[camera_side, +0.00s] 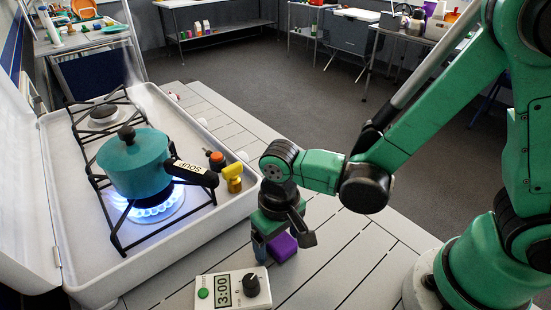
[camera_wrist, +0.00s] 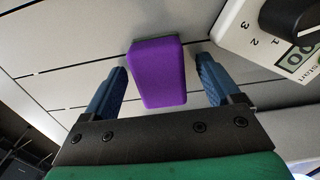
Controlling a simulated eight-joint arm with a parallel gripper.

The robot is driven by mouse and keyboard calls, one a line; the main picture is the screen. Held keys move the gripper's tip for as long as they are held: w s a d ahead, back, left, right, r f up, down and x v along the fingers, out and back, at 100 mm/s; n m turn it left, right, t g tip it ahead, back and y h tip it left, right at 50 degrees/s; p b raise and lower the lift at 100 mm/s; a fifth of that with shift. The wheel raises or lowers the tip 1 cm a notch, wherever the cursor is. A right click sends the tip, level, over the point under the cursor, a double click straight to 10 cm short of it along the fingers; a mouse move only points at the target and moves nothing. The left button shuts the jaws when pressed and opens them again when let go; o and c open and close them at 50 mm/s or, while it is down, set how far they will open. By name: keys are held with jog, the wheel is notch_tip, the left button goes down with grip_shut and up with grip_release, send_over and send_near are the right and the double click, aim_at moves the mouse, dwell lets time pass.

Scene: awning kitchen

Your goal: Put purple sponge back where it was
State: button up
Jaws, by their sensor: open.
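In the wrist view the sponge (camera_wrist: 157,73) lies between the two blue fingers, with a gap to the finger on each side. My gripper (camera_side: 268,242) points down at the sponge. Its fingers are open and hold nothing; they also show in the wrist view (camera_wrist: 162,85). In the side view the gripper hides part of the sponge.
A white timer (camera_side: 233,290) reading 3:00 stands close to the sponge. A white camp stove (camera_side: 178,243) with a lit burner and a teal pot (camera_side: 135,165) labelled SOUP stands to the left. The slatted table (camera_side: 345,262) is clear right of the sponge.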

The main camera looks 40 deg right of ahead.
aim_at(279, 238)
notch_tip(279, 238, up, 12)
jog(key=w+d+r+t, duration=0.1)
jog(key=d+t, duration=0.6)
jog(key=d, duration=0.5)
jog(key=shift+w+d+r, duration=0.2)
jog(key=shift+d, duration=0.15)
